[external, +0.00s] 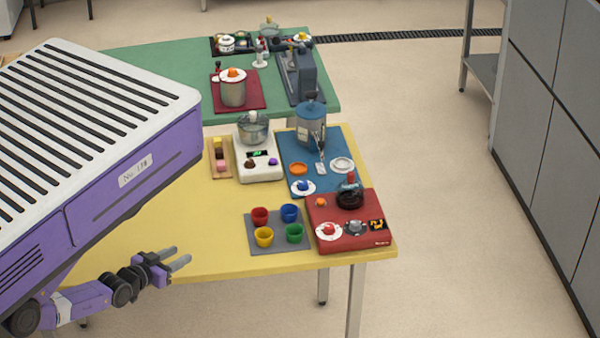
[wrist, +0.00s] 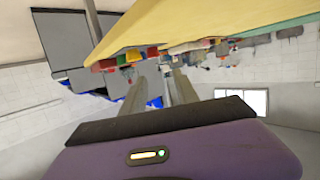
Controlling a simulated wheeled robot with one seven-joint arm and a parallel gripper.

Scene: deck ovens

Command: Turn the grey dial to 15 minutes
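A grey dial (external: 355,227) sits on the front of a red appliance (external: 345,245) at the near right corner of the yellow table, between a red dial on a white disc (external: 329,231) and a small dark display (external: 376,225). The dial's setting is too small to read. My gripper (external: 182,255) is open and empty by the table's front edge, well left of the appliance and apart from it. In the wrist view my gripper (wrist: 158,76) shows two spread fingers with nothing between them. I cannot make out the grey dial there.
The red appliance also carries a dark pan (external: 350,199) and an orange knob (external: 320,202). A grey mat (external: 277,241) with red, blue, yellow and green cups lies left of it. A white scale (external: 258,172) and blue mat (external: 286,150) stand behind. The yellow table's left part is clear.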

